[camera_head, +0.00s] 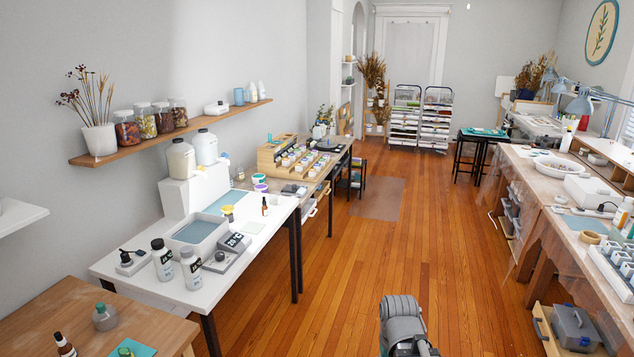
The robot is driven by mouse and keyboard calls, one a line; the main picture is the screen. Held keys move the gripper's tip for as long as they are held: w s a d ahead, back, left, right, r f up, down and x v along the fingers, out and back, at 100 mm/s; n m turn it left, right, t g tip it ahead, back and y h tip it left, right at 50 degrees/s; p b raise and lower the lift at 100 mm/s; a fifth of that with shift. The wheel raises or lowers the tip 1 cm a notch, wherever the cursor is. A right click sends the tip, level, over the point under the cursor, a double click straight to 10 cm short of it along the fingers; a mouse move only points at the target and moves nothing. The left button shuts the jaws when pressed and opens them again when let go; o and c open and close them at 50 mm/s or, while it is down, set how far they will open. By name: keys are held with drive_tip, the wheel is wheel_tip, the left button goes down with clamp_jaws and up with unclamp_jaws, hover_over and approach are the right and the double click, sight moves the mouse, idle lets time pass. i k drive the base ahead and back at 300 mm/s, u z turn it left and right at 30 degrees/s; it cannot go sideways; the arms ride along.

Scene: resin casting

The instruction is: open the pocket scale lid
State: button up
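I cannot pick out the pocket scale for certain. A small dark flat object (292,189) lies near the front edge of the wooden bench on the left, beside small jars; it is too small to tell whether it is a scale or has a lid. My gripper is not in view. Only a grey joint of my arm shows at the bottom edge, over the floor.
A white table (128,263) on the left holds bottles, a tray (196,234) and a device reading 20 °C (234,242). A wooden table (55,305) stands nearer. Crowded benches line the right, with an open drawer (548,330) below. The wooden floor (345,260) between is clear.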

sight(288, 188)
drive_tip(key=z, duration=0.05)
drive_tip(key=i, duration=2.4)
drive_tip(key=u, duration=0.5)
drive_tip(key=i, duration=1.3)
drive_tip(key=u, duration=0.2)
